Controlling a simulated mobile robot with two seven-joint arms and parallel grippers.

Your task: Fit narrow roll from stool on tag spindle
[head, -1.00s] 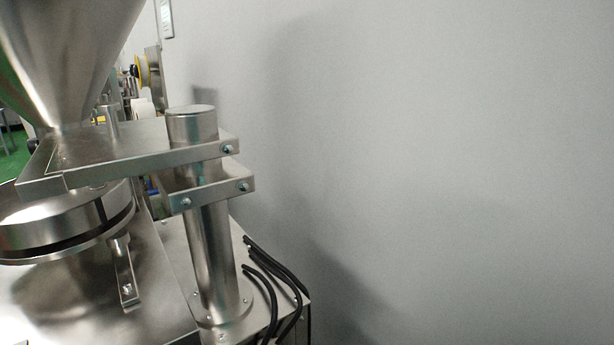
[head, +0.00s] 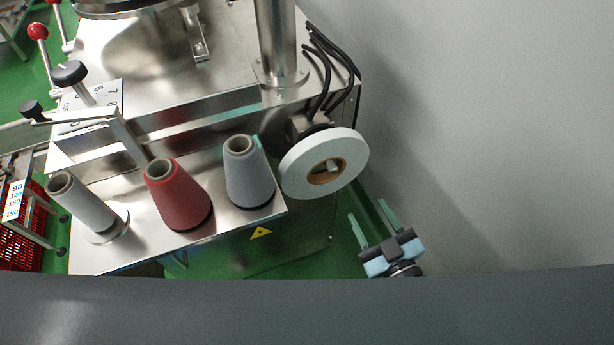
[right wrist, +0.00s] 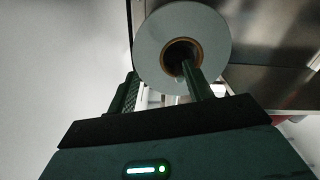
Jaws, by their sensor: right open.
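A narrow white roll (head: 300,166) with a brown core hangs upright at the machine's right side in the head view. A pale spindle end (head: 333,166) appears inside its core. My right gripper (head: 367,208) is open and empty, below and right of the roll, fingers pointing up toward it. In the right wrist view the roll (right wrist: 153,45) is ahead of my right gripper (right wrist: 158,70). One finger overlaps the core in the picture; I cannot tell whether it touches. No stool shows. My left gripper is not in view.
Two grey thread cones (head: 250,178) (head: 85,205) and a red one (head: 178,195) stand on the machine's steel ledge (head: 140,245). Black cables (head: 330,70) hang above the roll. A grey wall (head: 500,130) closes off the right. A red crate (head: 22,240) is at lower left.

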